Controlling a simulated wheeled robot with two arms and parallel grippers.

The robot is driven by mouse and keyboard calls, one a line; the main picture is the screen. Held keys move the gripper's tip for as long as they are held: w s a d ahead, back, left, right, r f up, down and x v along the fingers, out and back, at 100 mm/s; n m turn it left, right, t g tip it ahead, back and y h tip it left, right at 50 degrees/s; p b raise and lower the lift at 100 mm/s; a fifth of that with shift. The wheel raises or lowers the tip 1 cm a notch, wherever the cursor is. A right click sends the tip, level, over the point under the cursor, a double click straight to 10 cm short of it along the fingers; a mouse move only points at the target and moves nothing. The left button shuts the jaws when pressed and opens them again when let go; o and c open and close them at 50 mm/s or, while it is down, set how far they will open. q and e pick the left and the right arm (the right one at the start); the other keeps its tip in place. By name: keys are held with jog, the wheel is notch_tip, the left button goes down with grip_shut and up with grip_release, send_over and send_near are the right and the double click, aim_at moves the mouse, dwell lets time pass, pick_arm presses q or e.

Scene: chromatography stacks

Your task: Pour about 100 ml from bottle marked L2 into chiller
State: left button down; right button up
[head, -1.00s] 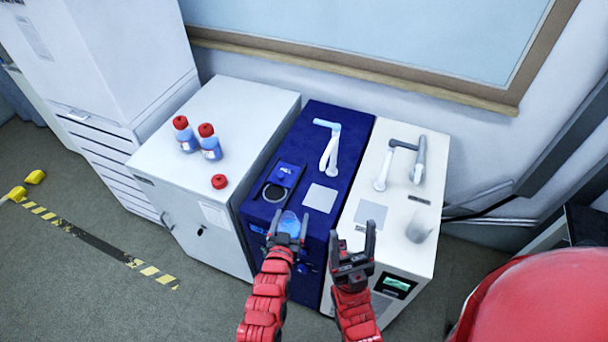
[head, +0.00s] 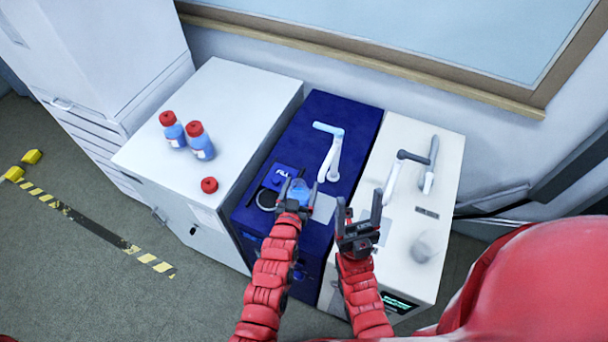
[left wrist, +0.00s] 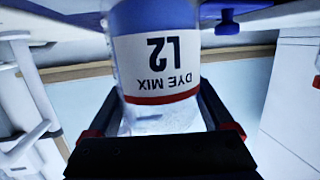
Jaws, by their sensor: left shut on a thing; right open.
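The bottle marked L2 (head: 299,190) is in my left gripper (head: 293,207); no red cap shows on it. In the left wrist view, its label (left wrist: 160,62) reads "DYE MIX L2" upside down, with blue liquid at the picture's top. The background there also looks inverted, so the bottle seems roughly upright. The dark blue unit, seemingly the chiller (head: 325,112), has a round port (head: 266,199) on its top, just left of the bottle. Bottle and port look apart; the height between them is unclear. My right gripper (head: 358,215) is open and empty, in front of the white unit.
Two red-capped blue bottles (head: 172,130) (head: 201,142) and a loose red cap (head: 209,185) stand on the white cabinet (head: 240,95). A pale tap-like arm (head: 331,155) rises from the blue unit. The white unit (head: 440,190) beside it carries similar arms (head: 400,170).

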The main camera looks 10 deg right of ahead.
pick_arm(q)
jog(key=shift+w+r, duration=0.1)
jog(key=shift+a+r+n+b, duration=0.2)
jog(key=shift+a+n+b, duration=0.2)
jog(key=shift+n, duration=0.3)
jog(key=shift+a+n+b, duration=0.1)
jog(key=shift+n+b, duration=0.2)
jog(key=shift+w+a+n+g+h+b, duration=0.3)
jog(key=shift+w+n+g+h+b, duration=0.15)
jog(key=shift+n+g, duration=0.2)
jog(key=shift+s+d, duration=0.1)
jog(key=shift+s+r, duration=0.1)
